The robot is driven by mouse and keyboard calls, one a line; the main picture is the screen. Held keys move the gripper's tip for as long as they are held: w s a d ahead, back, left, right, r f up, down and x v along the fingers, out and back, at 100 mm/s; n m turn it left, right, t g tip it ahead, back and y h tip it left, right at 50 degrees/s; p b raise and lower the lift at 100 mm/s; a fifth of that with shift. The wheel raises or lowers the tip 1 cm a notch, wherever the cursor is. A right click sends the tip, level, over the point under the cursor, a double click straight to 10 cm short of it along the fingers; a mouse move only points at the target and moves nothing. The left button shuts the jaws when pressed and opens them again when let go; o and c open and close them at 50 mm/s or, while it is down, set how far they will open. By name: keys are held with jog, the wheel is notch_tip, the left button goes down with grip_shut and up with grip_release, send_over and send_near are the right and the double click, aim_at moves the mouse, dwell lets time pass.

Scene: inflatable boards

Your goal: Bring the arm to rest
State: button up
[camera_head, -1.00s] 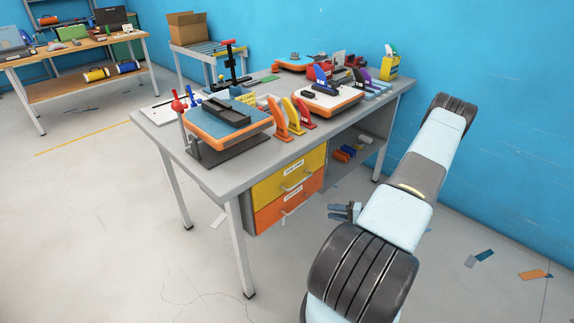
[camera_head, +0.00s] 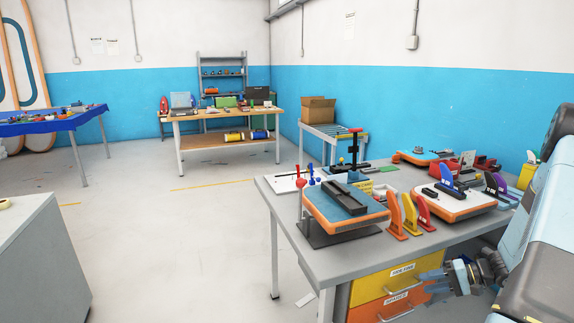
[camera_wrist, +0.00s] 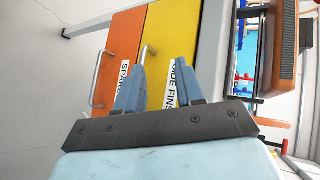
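My arm (camera_head: 540,245) is at the right edge of the head view, folded beside the grey workbench (camera_head: 310,255). My gripper (camera_head: 432,280) shows in front of the bench's drawers. In the wrist view my gripper (camera_wrist: 156,75) has its two blue fingers apart, with nothing between them. Behind the fingers are the orange drawer (camera_wrist: 122,50) and the yellow drawer (camera_wrist: 168,35), both shut. The fingers overlap them in the picture; I cannot tell the exact gap.
The bench top holds a blue and orange board section (camera_head: 345,208), another board section (camera_head: 447,203) and coloured fins (camera_head: 396,215). A grey cabinet (camera_head: 40,265) stands at left. A wooden table (camera_head: 222,115) and a cardboard box (camera_head: 318,110) are farther back.

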jog(key=s+a+r+n+g+h, duration=0.25)
jog(key=a+r, duration=0.45)
jog(key=r, duration=0.5)
jog(key=s+a+r+n+g+h, duration=0.1)
jog(key=s+a+r+g+h, duration=0.2)
jog(key=a+r, duration=0.6)
jog(key=s+a+r+t+h, duration=0.2)
jog(key=s+r+t+h, duration=0.1)
jog(key=s+r, duration=0.5)
jog(key=s+a+r+n+t+h, duration=0.1)
jog(key=s+a+r+t+h, duration=0.2)
jog(key=s+r, duration=0.5)
jog(key=shift+s+r+t, duration=0.25)
jog(key=shift+s+t, duration=0.2)
jog(key=shift+s, duration=0.4)
jog(key=shift+n, duration=0.25)
